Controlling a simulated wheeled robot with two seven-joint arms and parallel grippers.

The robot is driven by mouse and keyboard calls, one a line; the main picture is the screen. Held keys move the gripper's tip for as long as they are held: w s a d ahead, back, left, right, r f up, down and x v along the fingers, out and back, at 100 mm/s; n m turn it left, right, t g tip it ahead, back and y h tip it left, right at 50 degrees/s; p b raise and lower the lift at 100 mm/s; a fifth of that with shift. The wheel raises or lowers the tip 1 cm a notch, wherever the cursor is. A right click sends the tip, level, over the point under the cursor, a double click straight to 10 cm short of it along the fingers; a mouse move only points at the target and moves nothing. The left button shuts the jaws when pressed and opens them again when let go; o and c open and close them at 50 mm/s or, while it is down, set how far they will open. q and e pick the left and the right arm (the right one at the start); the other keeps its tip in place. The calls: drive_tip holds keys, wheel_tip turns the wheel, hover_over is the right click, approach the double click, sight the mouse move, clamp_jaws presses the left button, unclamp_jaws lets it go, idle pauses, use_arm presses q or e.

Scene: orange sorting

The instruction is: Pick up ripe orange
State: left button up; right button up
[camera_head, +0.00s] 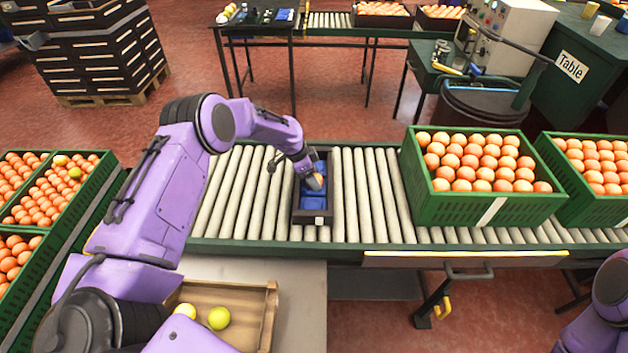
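My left gripper (312,176) is over a small dark tray (298,210) on the roller conveyor. The tray has blue inserts (314,212). Orange fruits also fill the green crate on the left (100,183), with a yellow-green fruit (75,173) among them. My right arm shows only at the lower right edge; its gripper is out of view.
A wooden box (262,290) at the lower left holds yellow-green fruits (219,318), partly hidden by my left arm. Full green crates (490,208) stand right of the tray on the conveyor. Bare rollers (365,200) lie between. A drum (485,108) stands behind.

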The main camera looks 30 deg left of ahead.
use_arm(q)
drive_tip(key=c, duration=0.8)
drive_tip(key=shift+o, duration=0.2)
